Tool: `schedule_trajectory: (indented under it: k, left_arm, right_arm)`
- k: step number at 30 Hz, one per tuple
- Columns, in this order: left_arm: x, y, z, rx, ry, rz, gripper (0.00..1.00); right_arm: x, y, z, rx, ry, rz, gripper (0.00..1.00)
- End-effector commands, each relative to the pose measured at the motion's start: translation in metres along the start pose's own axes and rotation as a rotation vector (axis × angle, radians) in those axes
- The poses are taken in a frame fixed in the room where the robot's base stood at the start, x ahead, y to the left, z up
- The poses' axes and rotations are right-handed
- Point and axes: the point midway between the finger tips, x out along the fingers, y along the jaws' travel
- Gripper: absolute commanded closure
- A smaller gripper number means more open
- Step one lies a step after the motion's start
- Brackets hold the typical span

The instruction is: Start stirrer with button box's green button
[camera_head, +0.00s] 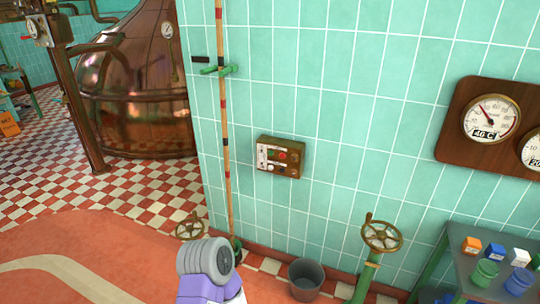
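The button box (279,157) is a small brown box fixed to the green tiled wall, near the middle of the view. Its front has a pale panel at the left, a red button and small light knobs. A green button is too small to make out for certain. A large copper kettle (135,90) stands at the back left. No stirrer can be told apart. A purple and grey part of my own arm rises from the bottom edge, below and left of the box and apart from it. Neither gripper shows.
A striped pole (225,130) stands by the wall corner. Two handwheels (381,235) (190,228) and a grey bucket (306,279) are low by the wall. Gauges (491,119) and a shelf (484,240) with small containers are at right. The wall around the box is clear.

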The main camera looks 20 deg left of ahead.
Motion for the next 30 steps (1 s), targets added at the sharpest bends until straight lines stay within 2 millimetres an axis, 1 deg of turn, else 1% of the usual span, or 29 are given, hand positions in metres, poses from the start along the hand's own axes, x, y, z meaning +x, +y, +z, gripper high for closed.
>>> schedule_trajectory:
  k: [1,5,6,30]
  left_arm:
    - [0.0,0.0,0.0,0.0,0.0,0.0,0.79]
    - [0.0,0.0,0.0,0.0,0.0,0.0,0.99]
    - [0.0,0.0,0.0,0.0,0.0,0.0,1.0]
    - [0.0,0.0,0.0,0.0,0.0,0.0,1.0]
  right_arm:
    - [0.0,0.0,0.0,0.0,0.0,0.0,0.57]
    - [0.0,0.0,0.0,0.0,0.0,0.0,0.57]
    - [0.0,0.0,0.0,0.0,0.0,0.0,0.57]
    - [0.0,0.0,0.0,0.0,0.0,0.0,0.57]
